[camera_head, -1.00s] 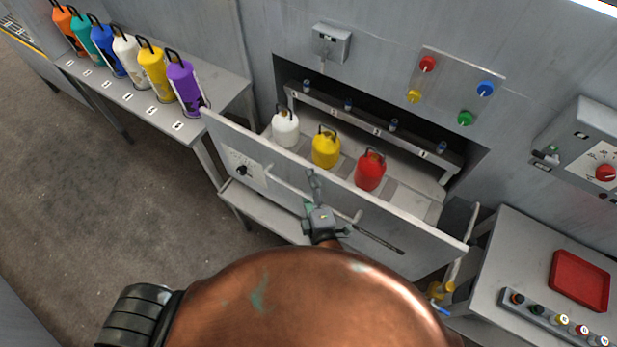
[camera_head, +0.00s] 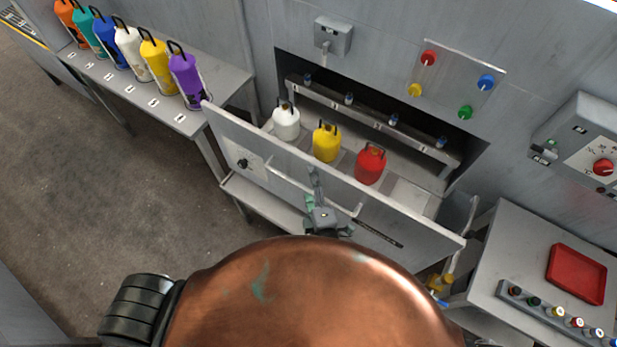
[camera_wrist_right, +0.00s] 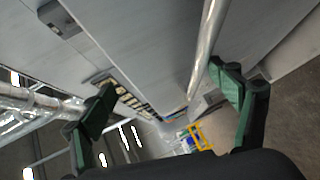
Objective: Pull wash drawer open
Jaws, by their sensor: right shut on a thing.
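The wash drawer (camera_head: 415,232) stands pulled out from the dark opening in the grey machine. A white cylinder (camera_head: 286,124), a yellow cylinder (camera_head: 326,144) and a red cylinder (camera_head: 370,165) stand upright inside it, behind the front panel. A long bar handle (camera_head: 288,178) runs along the drawer's outer face. My right gripper (camera_head: 316,190) is at the middle of this handle and shut on it. In the right wrist view the pale bar (camera_wrist_right: 208,48) runs between the green-padded fingers, close to the right one. My left gripper is not in view.
Several coloured cylinders, such as the purple one (camera_head: 187,78), stand on a side bench (camera_head: 215,98) at the left. A table with a red tray (camera_head: 576,273) and a row of buttons is at the right. Open floor (camera_head: 90,190) lies at the left.

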